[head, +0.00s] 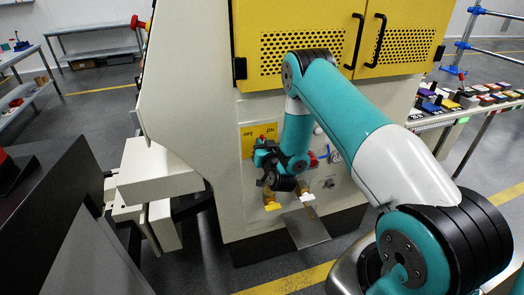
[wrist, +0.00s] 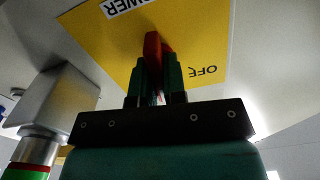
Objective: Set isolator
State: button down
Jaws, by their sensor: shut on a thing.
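The isolator is a red handle (wrist: 153,46) on a yellow plate (wrist: 110,40) marked POWER and OFF in the wrist view. My gripper (wrist: 157,72) is shut on the red handle, with one teal finger on each side. The OFF label is upside down to the right of the handle. In the head view the yellow plate (head: 247,140) shows OFF and ON on the cream machine front. My gripper (head: 263,155) is at its lower edge there, and the handle is hidden behind it. I cannot tell the handle's exact angle.
A grey box (wrist: 58,98) on a metal post stands out left of the plate in the wrist view. Yellow doors (head: 300,35) with black handles are above. A grey tray (head: 307,230) juts out below. A bench of coloured blocks (head: 470,98) is at right.

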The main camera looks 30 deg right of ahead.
jog(key=m+b, duration=0.2)
jog(key=m, duration=0.1)
jog(key=m+b, duration=0.1)
jog(key=b, duration=0.1)
jog(key=shift+d+f, duration=0.1)
jog(key=shift+f, duration=0.2)
jog(key=shift+s+r+m+b, duration=0.1)
jog(key=shift+m+b, duration=1)
jog(key=shift+m, duration=0.5)
jog(key=c, duration=1.2)
grip_release()
jog(key=shift+r, duration=0.1)
jog(key=shift+s, duration=0.1)
